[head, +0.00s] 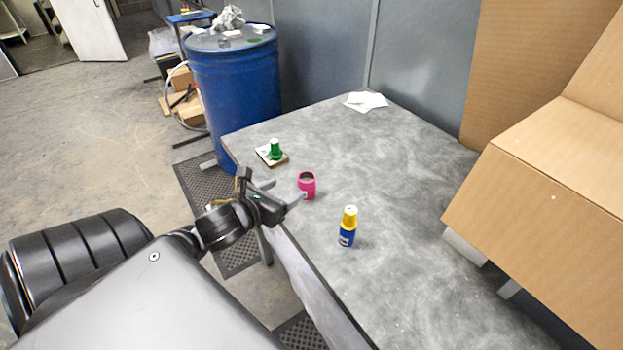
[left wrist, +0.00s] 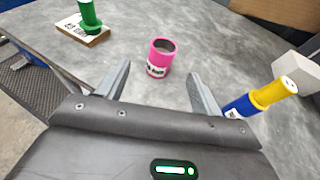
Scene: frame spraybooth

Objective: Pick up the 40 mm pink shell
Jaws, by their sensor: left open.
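The pink shell (head: 307,186) is a short open cylinder standing upright on the grey table, with a dark opening on top. In the left wrist view the pink shell (left wrist: 160,58) shows a white label and sits beyond the fingertips, roughly between them. My left gripper (head: 283,188) is open and empty at the table's left edge, just left of the shell. In the left wrist view its two fingers (left wrist: 160,80) are spread wide, and I see no contact with the shell. My right gripper is not in view.
A blue bottle with a yellow top (head: 347,228) stands right of the shell. A green piece (head: 275,150) sits on a small labelled block (head: 264,155) behind it. White papers (head: 365,102) lie at the table's (head: 410,190) far end. A cardboard box (head: 550,190) borders the right.

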